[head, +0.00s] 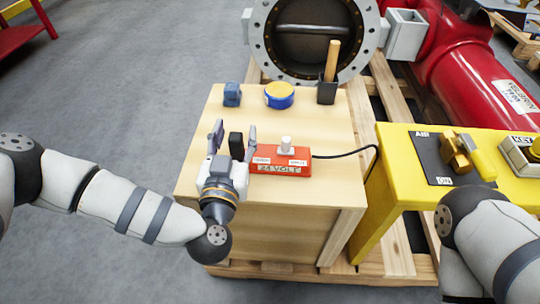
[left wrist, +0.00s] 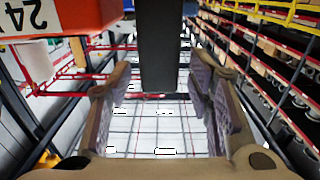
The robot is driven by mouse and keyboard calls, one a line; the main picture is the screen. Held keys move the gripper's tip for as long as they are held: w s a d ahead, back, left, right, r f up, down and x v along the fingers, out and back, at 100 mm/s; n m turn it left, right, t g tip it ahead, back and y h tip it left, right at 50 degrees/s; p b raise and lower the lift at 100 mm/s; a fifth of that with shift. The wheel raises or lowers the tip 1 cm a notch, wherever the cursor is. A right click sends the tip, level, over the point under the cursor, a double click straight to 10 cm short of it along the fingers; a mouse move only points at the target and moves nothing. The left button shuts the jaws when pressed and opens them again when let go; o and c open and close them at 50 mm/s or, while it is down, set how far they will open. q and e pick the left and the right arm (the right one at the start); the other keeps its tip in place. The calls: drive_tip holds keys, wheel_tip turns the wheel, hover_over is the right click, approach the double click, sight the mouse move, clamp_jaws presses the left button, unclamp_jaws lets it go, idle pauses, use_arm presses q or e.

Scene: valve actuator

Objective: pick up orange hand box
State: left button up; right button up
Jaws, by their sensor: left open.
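The orange hand box (head: 281,168), marked "24 VOLT" with a white knob on top, sits on the wooden crate (head: 255,200). A black cable runs from its right side. My left gripper (head: 233,136) is open just left of the box, its right finger close to the box's left end; I cannot tell whether they touch. A black upright block (head: 236,145) shows between the fingers. In the left wrist view the box (left wrist: 65,18) appears upside down at upper left, and the dark block (left wrist: 160,45) stands between the open fingers. My right gripper is out of view.
A yellow table (head: 395,160) is at right. A large flanged valve (head: 312,40) stands behind.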

use_arm(q)
clamp_jaws()
wheel_tip(320, 180, up, 8)
drive_tip(key=shift+r, duration=0.25)
drive_tip(key=shift+f, duration=3.8)
